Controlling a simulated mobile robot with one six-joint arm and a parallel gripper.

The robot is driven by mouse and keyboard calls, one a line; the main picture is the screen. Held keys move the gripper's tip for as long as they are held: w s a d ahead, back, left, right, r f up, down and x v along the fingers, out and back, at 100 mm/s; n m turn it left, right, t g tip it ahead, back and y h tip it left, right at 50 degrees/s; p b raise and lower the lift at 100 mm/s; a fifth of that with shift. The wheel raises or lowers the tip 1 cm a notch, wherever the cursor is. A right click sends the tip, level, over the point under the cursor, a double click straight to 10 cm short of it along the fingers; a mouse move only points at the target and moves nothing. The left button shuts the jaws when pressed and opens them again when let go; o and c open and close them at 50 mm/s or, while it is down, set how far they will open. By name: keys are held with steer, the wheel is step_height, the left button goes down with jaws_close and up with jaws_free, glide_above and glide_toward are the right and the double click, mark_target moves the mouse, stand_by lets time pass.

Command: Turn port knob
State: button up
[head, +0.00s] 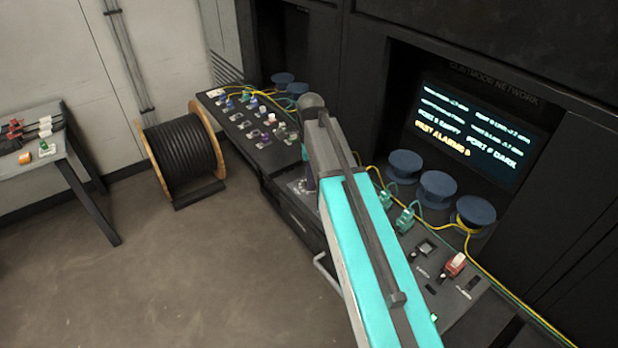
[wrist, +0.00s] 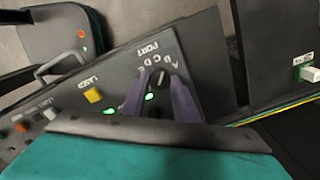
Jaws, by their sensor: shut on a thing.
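In the wrist view, the port knob (wrist: 157,84) is a small dark round knob on the grey panel, with "PORT" and letters printed around it. My gripper (wrist: 158,82) has its two purple fingers on either side of the knob, shut on it. The lower part of the knob is partly hidden between the fingers, and I cannot tell exactly which letter it points at. In the head view my gripper (head: 309,181) is down at the console beside the grey arm link, which hides most of the panel and the knob.
A yellow button (wrist: 93,95) marked "LASER" sits left of the knob. In the head view, a lit screen (head: 472,132) with port and alarm text stands behind blue spools (head: 437,188). A black cable reel (head: 184,155) stands on the floor at left. The floor in front is clear.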

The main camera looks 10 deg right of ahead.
steer(key=n, duration=0.5)
steer(key=shift+s+n, duration=0.1)
steer(key=shift+n, duration=0.2)
steer(key=n, duration=0.5)
steer(key=shift+f, duration=0.1)
steer(key=o, duration=1.1)
steer(key=shift+r, duration=0.25)
